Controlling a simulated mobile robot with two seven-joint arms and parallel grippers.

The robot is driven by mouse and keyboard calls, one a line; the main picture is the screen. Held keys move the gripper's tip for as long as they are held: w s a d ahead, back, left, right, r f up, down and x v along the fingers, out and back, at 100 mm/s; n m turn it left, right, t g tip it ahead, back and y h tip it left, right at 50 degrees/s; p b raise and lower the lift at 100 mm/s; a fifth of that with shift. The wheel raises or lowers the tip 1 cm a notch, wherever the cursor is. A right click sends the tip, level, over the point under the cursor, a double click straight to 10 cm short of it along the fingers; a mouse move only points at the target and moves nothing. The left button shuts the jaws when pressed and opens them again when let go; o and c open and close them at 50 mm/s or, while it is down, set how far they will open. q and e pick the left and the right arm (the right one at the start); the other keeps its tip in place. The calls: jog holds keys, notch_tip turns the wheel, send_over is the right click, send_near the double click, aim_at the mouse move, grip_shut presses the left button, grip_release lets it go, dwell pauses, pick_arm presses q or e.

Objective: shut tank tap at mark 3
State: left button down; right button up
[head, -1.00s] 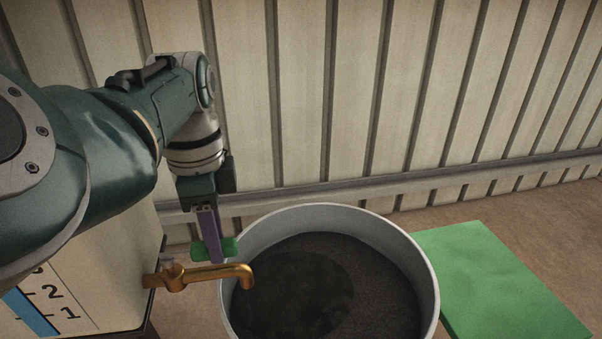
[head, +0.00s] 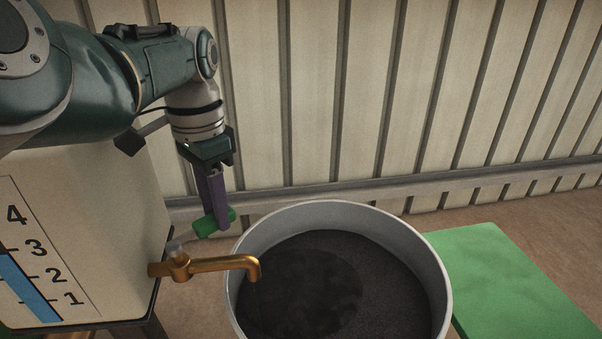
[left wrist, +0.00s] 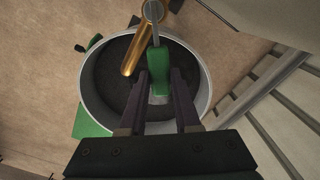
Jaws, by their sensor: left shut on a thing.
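The brass tap (head: 181,268) sticks out of the side of the pale tank (head: 110,205), its spout over a round tub (head: 340,212). My left gripper (head: 214,224) is shut on the tap's green handle (head: 203,226); in the left wrist view the handle (left wrist: 158,72) lies between the fingers. The handle sits to the right of and above the tap body, seen at a slant. The gauge (head: 58,250) on the tank front shows marks 1 to 4. Its blue band (head: 30,290) reaches up to about mark 3, near the picture's left edge.
The tub holds dark contents with a darker patch. A green slab (head: 510,285) lies on the floor right of the tub. A ribbed wall (head: 400,100) with a low rail stands behind. Brown floor is free at the right.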

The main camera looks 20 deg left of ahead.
pick_arm(q)
jog(key=shift+a+n+b, duration=0.2)
jog(key=shift+a+n, duration=0.8)
jog(key=shift+n, duration=0.55)
jog(key=shift+a+n+b, duration=0.15)
jog(key=shift+a+n, duration=0.8)
jog(key=shift+n, duration=0.65)
jog(key=shift+a+n+b, duration=0.2)
jog(key=shift+a+n, duration=0.8)
jog(key=shift+n, duration=0.55)
jog(key=c, duration=0.6)
grip_release()
